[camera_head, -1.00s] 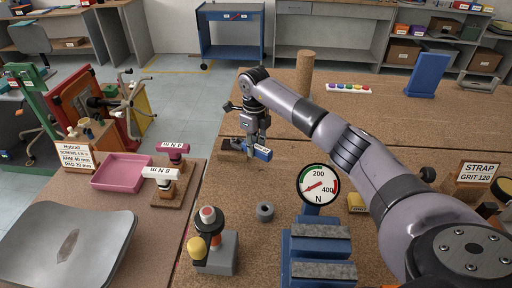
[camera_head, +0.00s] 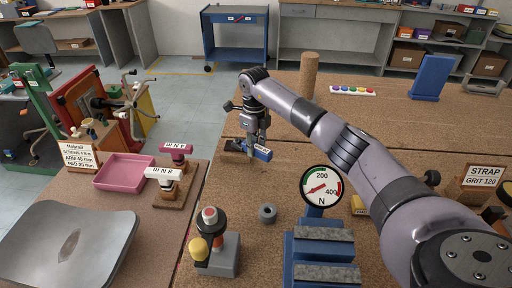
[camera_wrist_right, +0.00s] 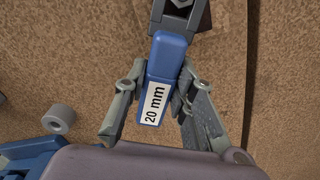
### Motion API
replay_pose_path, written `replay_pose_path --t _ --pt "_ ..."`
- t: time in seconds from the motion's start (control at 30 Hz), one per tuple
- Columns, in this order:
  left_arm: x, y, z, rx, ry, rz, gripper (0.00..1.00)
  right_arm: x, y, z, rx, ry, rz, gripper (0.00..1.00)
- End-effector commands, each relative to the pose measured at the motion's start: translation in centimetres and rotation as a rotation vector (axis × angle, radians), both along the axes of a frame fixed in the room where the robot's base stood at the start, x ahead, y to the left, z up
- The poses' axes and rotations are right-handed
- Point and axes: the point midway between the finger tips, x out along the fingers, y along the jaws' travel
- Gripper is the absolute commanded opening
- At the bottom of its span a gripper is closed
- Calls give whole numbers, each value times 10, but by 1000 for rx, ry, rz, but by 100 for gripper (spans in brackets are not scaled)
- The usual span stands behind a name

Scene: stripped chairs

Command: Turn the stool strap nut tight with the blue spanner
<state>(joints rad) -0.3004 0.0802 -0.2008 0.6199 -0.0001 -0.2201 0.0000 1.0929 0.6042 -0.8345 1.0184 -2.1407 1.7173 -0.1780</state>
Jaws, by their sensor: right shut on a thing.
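The blue spanner (camera_head: 264,155) is in my right gripper (camera_head: 257,145), at the left side of the cork-topped bench. In the right wrist view, my right gripper (camera_wrist_right: 160,88) is shut around the blue handle (camera_wrist_right: 167,58), which has a white "20 mm" label. The spanner's dark head (camera_wrist_right: 182,14) is at the top edge of that view, partly cut off. In the head view a small dark piece (camera_head: 234,147) lies just left of the handle. I cannot make out the strap nut or whether the spanner's jaw is around it. My left gripper is not in view.
A force gauge (camera_head: 322,187) stands over a blue vice-like block (camera_head: 318,245) at the front. A cork cylinder (camera_head: 309,75) stands behind. The bench between is mostly clear.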

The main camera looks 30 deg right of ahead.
Motion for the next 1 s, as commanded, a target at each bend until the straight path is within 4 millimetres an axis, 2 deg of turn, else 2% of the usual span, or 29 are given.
replay_pose_path --t 1.0 --pt "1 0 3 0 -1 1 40 4 4 2 0 -1 -27 0"
